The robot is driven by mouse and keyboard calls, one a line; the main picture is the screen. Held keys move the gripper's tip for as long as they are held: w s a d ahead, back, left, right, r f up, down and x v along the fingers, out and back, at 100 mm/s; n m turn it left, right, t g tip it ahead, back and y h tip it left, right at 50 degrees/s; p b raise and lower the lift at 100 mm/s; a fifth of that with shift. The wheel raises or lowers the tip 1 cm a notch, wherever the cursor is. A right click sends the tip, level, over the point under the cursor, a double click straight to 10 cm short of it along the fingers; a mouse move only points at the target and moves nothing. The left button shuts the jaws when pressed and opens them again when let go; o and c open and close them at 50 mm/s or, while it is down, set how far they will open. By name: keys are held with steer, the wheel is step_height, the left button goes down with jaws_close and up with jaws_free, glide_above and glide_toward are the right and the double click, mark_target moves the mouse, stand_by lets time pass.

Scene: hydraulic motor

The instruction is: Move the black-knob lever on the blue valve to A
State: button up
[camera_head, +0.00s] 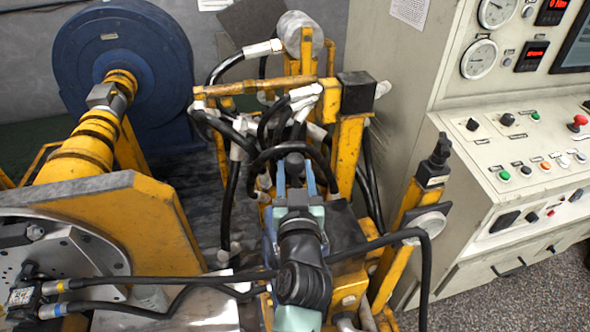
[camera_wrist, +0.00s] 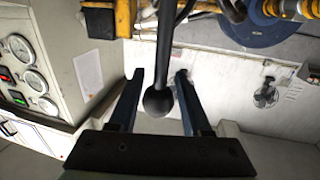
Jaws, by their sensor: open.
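The lever's black ball knob (camera_wrist: 158,102) and dark rod (camera_wrist: 167,45) show in the middle of the wrist view, with the rod running up out of frame. My gripper (camera_wrist: 159,74) is open, with one finger on each side of the lever. Gaps show between the knob and both fingers, so it is not gripped. In the head view, my gripper (camera_head: 296,165) reaches in among the black hoses, with a dark shape between its blue fingers that appears to be the knob. My arm hides most of that area. I cannot make out the blue valve's body or the A mark.
Black hoses (camera_head: 268,157) and yellow frame posts (camera_head: 346,155) crowd around my gripper. A control cabinet (camera_head: 450,130) stands at the right. A big blue round housing (camera_head: 130,60) is at the back left. A cable (camera_head: 427,265) hangs right of my arm.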

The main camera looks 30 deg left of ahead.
jaws_close()
steer(key=shift+r, duration=0.1)
